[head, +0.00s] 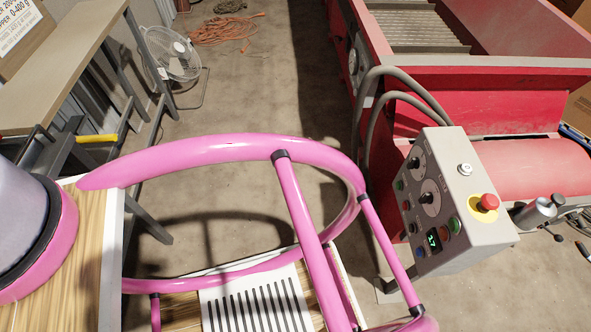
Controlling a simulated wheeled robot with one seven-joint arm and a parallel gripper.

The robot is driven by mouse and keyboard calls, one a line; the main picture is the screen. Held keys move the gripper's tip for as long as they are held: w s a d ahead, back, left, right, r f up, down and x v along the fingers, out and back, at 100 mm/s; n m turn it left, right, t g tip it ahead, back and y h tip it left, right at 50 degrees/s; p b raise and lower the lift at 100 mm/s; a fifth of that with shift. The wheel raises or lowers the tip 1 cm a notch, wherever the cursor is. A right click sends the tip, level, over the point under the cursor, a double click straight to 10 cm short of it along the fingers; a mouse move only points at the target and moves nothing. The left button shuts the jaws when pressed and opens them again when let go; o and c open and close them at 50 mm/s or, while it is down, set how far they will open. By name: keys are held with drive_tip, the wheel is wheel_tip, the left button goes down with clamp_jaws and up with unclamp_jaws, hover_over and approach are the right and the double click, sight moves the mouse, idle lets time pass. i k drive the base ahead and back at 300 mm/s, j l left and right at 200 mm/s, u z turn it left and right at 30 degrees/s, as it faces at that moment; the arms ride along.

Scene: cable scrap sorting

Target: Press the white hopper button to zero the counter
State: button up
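A grey control box (450,200) stands on a post at the right, beside a red machine. A small round white button (464,169) sits on its upper right face; I cannot read any label for it. A small dark display (433,240) with green digits, perhaps 37, is low on the left face. That face also has two dark rotary knobs and several coloured buttons. A red mushroom button (489,202) on a yellow base is below the white button. My gripper is not in view, and nothing touches the white button.
The red machine (470,78) fills the upper right. Pink tubular rails (240,148) cross the foreground left of the control box. A workbench (60,70), a fan (172,53) and orange cable (226,29) are at the upper left. Concrete floor is open in the middle.

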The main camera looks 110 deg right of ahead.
sight(467, 168)
drive_tip(key=z, duration=5.8)
drive_tip(key=l+u, duration=0.35)
drive_tip(key=l, duration=0.3)
drive_tip(key=j+z, duration=0.5)
drive_tip(key=j, duration=0.3)
